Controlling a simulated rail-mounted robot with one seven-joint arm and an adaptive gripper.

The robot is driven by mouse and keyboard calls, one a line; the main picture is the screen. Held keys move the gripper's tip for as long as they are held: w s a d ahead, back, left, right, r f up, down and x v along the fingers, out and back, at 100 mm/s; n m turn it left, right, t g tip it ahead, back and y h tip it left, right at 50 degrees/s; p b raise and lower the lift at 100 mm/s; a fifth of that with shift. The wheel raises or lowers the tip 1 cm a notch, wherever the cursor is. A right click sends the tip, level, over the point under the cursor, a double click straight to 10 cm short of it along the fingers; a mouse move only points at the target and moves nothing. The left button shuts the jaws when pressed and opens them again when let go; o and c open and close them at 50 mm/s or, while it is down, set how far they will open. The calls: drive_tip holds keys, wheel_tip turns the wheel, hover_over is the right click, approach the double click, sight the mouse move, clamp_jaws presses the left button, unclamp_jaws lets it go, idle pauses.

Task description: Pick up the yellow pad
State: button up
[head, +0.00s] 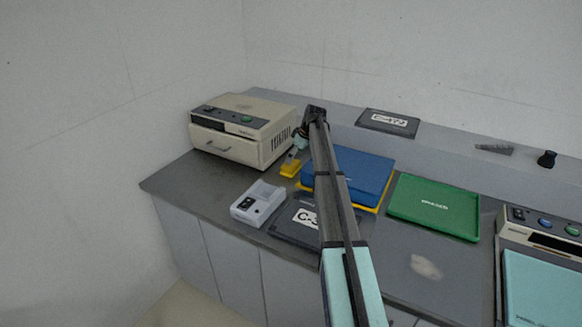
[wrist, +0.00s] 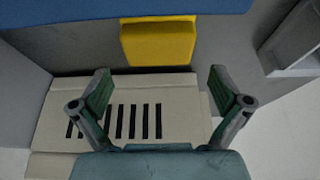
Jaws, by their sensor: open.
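The yellow pad (head: 289,169) is a small yellow block on the grey counter, between the beige machine and the blue case in the head view. In the wrist view the yellow pad (wrist: 158,42) shows at the top middle, ahead of the fingertips and apart from them. My gripper (wrist: 160,80) is open and empty, with its two green-lined fingers spread wide. In the head view my gripper (head: 297,150) is small, just above and behind the pad, and partly hides its far end.
The beige machine (head: 243,130) with slots stands left of the pad. The blue case (head: 352,175) with yellow edging lies close on its right. A white device (head: 258,203) and a dark labelled case (head: 292,224) lie in front. A green tray (head: 435,205) is further right.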

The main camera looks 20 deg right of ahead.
sight(292, 164)
drive_tip(key=shift+p+x, duration=0.95)
drive_tip(key=shift+x, duration=2.15)
drive_tip(key=shift+s+d, duration=0.15)
drive_tip(key=shift+d, duration=0.05)
drive_tip(key=c, duration=0.9)
